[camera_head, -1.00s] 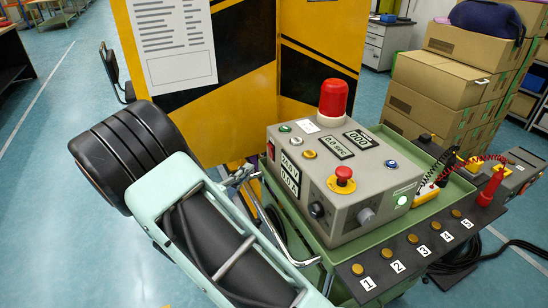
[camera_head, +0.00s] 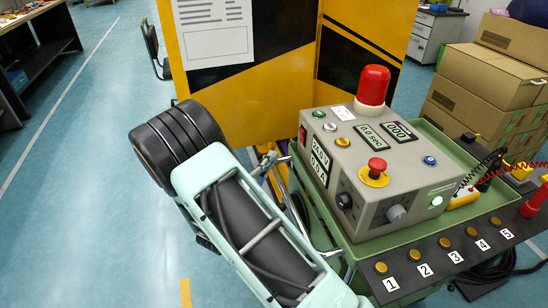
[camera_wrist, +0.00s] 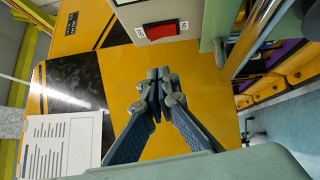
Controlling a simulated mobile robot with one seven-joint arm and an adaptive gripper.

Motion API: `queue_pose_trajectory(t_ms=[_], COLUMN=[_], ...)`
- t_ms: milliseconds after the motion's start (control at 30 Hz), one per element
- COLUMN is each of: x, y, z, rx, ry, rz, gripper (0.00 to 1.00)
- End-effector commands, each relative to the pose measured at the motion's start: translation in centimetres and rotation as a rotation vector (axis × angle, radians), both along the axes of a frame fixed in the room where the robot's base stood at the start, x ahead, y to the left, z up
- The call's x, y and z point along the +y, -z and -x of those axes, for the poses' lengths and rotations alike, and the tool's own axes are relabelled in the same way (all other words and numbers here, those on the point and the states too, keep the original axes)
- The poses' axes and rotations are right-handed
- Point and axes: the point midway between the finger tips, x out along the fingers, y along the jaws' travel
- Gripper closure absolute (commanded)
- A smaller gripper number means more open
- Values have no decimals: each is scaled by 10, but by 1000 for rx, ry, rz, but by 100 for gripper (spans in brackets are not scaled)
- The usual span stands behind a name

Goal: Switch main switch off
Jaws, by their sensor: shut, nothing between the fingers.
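The main switch appears to be the red rocker (camera_head: 303,134) on the left side of the grey control box (camera_head: 345,215). In the wrist view the red rocker (camera_wrist: 161,30) sits on a light panel, with small labels at both ends. I cannot tell its position surely. My gripper (camera_wrist: 157,76) is shut and empty, its fingertips below the rocker in the wrist view and apart from it in the picture. In the head view my gripper (camera_head: 268,165) is partly hidden, left of the box and near the rocker.
The box carries a red beacon (camera_head: 372,86), a red emergency button (camera_head: 377,166), knobs and a lit green light (camera_head: 437,200). It stands on a green cart (camera_head: 385,252) with numbered buttons in front. A yellow-black panel (camera_head: 280,75) stands behind my gripper.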

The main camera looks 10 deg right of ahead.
Motion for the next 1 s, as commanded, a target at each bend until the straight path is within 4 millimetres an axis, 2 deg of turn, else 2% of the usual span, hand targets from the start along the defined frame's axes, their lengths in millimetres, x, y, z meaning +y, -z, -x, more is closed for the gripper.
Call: queue_pose_trajectory(t_ms=[333, 433, 600, 1000], x=[-42, -58, -74, -79], y=[-8, -10, -12, -13], z=[-62, -64, -67, -68], rx=[-2, 0, 0, 0], ry=[3, 3, 2, 0], rz=[0, 1, -1, -1], gripper=[100, 100, 100, 100])
